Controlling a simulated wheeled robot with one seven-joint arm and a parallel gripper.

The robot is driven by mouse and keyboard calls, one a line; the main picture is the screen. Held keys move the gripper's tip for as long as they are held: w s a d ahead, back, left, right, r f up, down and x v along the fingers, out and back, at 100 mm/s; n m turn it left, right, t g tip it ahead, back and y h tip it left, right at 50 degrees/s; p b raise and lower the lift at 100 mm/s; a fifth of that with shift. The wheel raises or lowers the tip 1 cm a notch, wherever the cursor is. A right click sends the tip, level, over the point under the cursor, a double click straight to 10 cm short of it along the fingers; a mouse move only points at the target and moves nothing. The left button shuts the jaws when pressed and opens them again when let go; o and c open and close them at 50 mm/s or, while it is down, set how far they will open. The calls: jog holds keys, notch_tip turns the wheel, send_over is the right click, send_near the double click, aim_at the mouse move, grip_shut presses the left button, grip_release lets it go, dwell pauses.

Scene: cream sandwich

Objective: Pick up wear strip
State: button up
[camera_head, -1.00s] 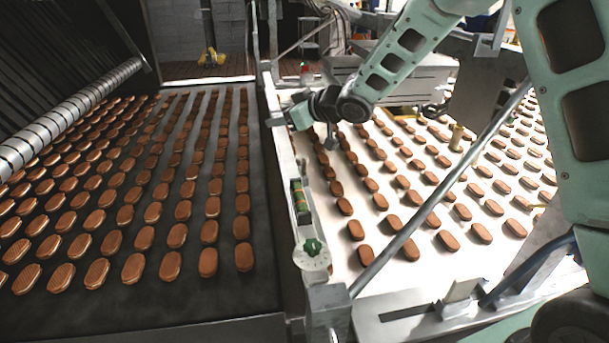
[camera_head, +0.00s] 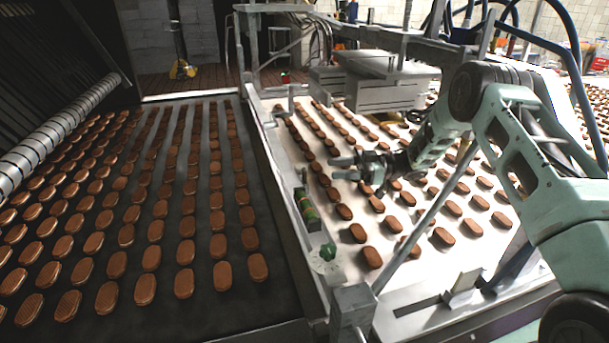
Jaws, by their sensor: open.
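I cannot make out for certain which thing is the wear strip. My gripper (camera_head: 337,168) is over the left part of the white belt (camera_head: 302,240), above the rows of brown sandwich biscuits. Its fingers point left and stand apart, and nothing shows between them. My forearm and upper arm cover part of the right side of the white belt.
A rail with a green-and-brown piece (camera_head: 307,208) and a green knob (camera_head: 328,252) separates the belts. A slanted metal bar (camera_head: 428,215) crosses the white belt.

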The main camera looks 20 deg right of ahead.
aim_at(297, 181)
jog(key=a+p, duration=0.2)
jog(key=a, duration=0.1)
jog(key=w+a+p, duration=0.1)
jog(key=a+p, duration=0.1)
jog(key=a, duration=0.2)
jog(key=w+a+p, duration=0.1)
jog(key=a, duration=0.3)
jog(key=shift+a+r+p, duration=0.1)
jog(key=shift+r+p, duration=0.15)
jog(key=shift+p, duration=0.15)
jog(key=shift+a+f, duration=0.1)
jog(key=shift+a, duration=0.05)
jog(key=c, duration=1.1)
